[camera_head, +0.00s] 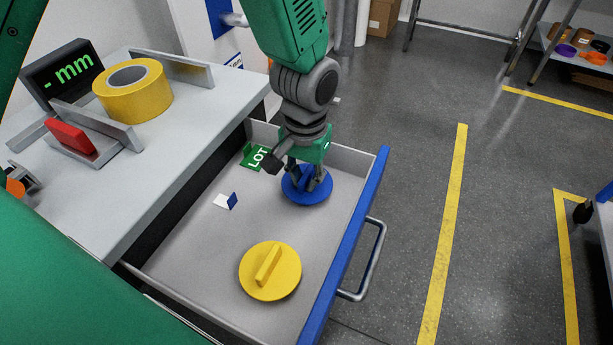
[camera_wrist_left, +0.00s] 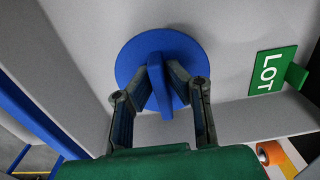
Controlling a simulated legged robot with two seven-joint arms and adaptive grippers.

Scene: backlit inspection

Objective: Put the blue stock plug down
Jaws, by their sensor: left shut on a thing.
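The blue stock plug (camera_head: 306,190) is a round disc with an upright grip bar. It is in the far right part of the open drawer (camera_head: 205,238). My left gripper (camera_head: 306,180) reaches down from above and is shut on the plug's bar. In the left wrist view the two fingers (camera_wrist_left: 160,92) sit on either side of the bar of the blue stock plug (camera_wrist_left: 185,50). I cannot tell whether the disc touches the drawer floor. My right gripper does not show.
A yellow plug (camera_head: 270,271) lies nearer in the drawer. A green LOT sign (camera_head: 256,157) and a small white-and-blue piece (camera_head: 226,201) are left of the blue plug. The bench holds a yellow tape roll (camera_head: 133,91) and a red block (camera_head: 71,137). Drawer floor between the plugs is clear.

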